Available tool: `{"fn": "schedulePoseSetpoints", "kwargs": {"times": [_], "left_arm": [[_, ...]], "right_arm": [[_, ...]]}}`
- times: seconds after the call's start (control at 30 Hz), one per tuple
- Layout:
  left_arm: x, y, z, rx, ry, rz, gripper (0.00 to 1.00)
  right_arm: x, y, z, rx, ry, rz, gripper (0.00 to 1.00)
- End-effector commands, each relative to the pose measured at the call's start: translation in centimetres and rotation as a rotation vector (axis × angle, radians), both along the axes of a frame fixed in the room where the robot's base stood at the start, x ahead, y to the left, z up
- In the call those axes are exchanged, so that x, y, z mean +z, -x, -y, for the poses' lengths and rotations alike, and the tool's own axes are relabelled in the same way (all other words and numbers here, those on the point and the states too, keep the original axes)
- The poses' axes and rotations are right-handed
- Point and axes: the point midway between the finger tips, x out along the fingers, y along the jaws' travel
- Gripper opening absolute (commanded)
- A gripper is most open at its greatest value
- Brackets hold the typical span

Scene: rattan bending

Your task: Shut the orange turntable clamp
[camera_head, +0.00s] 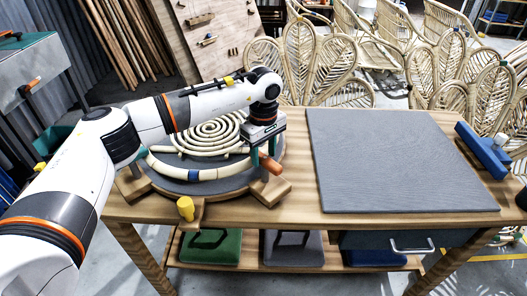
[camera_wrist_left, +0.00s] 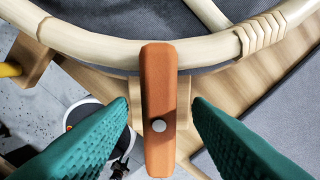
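The orange turntable clamp (camera_head: 270,165) is at the front right edge of the round grey turntable (camera_head: 215,186). In the left wrist view the clamp (camera_wrist_left: 158,110) is an upright orange bar with a round pin; its upper end overlaps the curved rattan pole (camera_wrist_left: 100,48). I cannot tell whether it presses on the pole. My left gripper (camera_head: 262,152) is above this edge. Its teal fingers (camera_wrist_left: 160,130) are open, one on each side of the clamp, with gaps to both. My right gripper is not in view.
A spiral rattan piece (camera_head: 212,135) lies on the turntable. Rattan chairs (camera_head: 310,60) stand behind the table.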

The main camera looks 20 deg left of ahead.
Motion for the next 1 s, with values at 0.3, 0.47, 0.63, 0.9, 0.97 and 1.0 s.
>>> {"fn": "schedulePoseSetpoints", "kwargs": {"times": [0.3,0.47,0.63,0.9,0.97,1.0], "left_arm": [[2.3,0.0,0.0,0.000,0.001,0.002,0.45],[5.8,-0.1,0.0,0.000,0.001,0.004,0.45],[9.2,0.0,0.0,0.000,0.001,0.003,0.45],[11.9,0.0,0.0,0.000,0.000,0.001,0.45],[12.0,0.0,0.0,0.000,0.000,0.000,0.45],[12.0,0.0,0.0,0.000,0.000,0.000,0.45]], "right_arm": [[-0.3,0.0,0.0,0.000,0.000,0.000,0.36],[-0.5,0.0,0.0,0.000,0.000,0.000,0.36],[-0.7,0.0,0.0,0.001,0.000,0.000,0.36],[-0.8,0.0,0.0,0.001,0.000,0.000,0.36],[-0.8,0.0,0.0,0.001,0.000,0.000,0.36],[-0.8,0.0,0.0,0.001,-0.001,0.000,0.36]]}}
